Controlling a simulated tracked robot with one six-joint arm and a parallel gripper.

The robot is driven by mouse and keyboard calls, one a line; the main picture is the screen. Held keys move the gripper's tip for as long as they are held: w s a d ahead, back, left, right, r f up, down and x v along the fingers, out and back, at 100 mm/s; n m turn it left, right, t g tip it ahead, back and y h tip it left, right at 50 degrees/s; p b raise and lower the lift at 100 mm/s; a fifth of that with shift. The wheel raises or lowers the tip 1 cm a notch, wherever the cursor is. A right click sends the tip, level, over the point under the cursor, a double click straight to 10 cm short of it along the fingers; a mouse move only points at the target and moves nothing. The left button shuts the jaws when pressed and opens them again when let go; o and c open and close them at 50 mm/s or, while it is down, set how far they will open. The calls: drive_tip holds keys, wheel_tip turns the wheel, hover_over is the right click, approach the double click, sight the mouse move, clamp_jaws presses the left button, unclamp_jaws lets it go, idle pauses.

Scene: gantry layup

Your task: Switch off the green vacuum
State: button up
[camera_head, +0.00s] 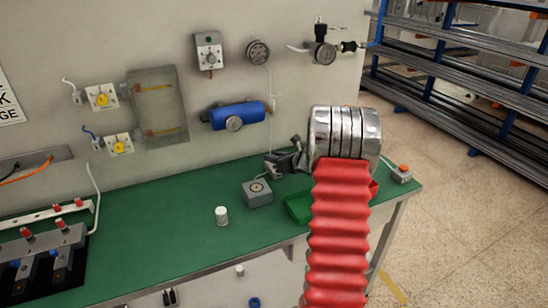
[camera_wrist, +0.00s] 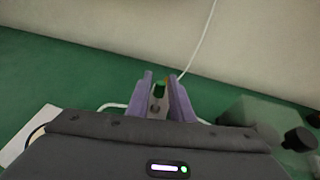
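No thing plainly readable as a green vacuum shows. A pale switch box (camera_head: 209,52) with a round knob and a small green mark hangs high on the wall; I cannot tell if it belongs to the vacuum. My gripper (camera_head: 283,160) is over the back of the green bench, left of my silver wrist and well below that box. In the wrist view my gripper's two purple fingers (camera_wrist: 160,76) stand apart with nothing held between them. A thin white cable (camera_wrist: 200,43) runs up the wall just behind the fingertips.
A grey box with a dial (camera_head: 258,193), a white cylinder (camera_head: 221,216) and a green tray (camera_head: 296,208) are on the bench. A blue cylinder (camera_head: 236,114) and two yellow-knobbed switches (camera_head: 102,97) are on the wall. Metal racks (camera_head: 460,90) stand right.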

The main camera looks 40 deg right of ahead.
clamp_jaws()
drive_tip(key=shift+s, duration=0.1)
drive_tip(key=shift+s+a+f+t, duration=0.1)
drive_tip(key=shift+s+a+t, duration=0.1)
drive_tip(key=shift+t, duration=0.6)
drive_tip(key=shift+s+n+t, duration=0.25)
drive_tip(key=shift+t, duration=0.5)
drive_tip(key=shift+s+n+t, duration=0.25)
drive_tip(key=shift+t, duration=0.5)
drive_tip(key=shift+o, duration=1.6)
unclamp_jaws()
drive_tip(key=shift+r, duration=0.2)
drive_tip(key=shift+r, duration=0.1)
